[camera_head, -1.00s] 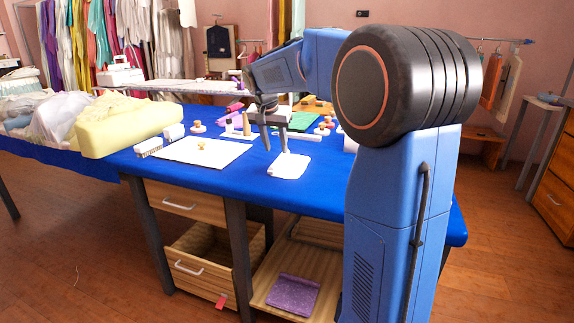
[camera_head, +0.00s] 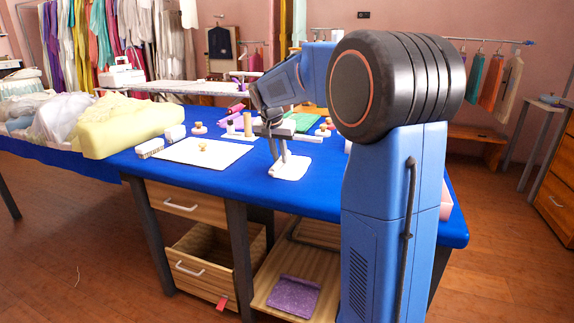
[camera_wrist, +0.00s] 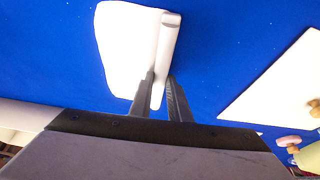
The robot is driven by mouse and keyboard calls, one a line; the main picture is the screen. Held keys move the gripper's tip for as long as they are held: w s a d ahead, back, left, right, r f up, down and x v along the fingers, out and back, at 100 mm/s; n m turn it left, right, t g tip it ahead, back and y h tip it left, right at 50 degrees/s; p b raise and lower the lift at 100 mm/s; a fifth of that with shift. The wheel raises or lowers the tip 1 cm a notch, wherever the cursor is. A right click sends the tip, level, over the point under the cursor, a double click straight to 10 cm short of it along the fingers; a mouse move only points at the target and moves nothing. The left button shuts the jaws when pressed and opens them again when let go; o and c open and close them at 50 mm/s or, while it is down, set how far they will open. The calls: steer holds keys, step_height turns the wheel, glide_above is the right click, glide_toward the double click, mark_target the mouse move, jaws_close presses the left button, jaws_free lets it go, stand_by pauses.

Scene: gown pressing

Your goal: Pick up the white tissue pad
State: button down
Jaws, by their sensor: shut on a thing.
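The white tissue pad (camera_head: 290,169) is on the blue table near its front edge, and it also shows in the wrist view (camera_wrist: 127,45). My gripper (camera_head: 281,158) is above it, pointing down. In the wrist view, my gripper (camera_wrist: 160,86) has its two fingers close together on a raised, folded edge of the pad. The rest of the pad spreads out to the left of the fingers. Whether the pad still touches the table I cannot tell.
A white sheet (camera_head: 185,154) with a small wooden-topped piece (camera_head: 203,147) lies to the left. A yellow cushion (camera_head: 125,127) is farther left. Spools and a green mat (camera_head: 300,122) lie behind my gripper. Blue table is bare around the pad.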

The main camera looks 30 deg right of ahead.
step_height(320, 180, up, 10)
stand_by(0.6)
stand_by(0.5)
step_height(320, 180, up, 8)
stand_by(0.7)
stand_by(0.5)
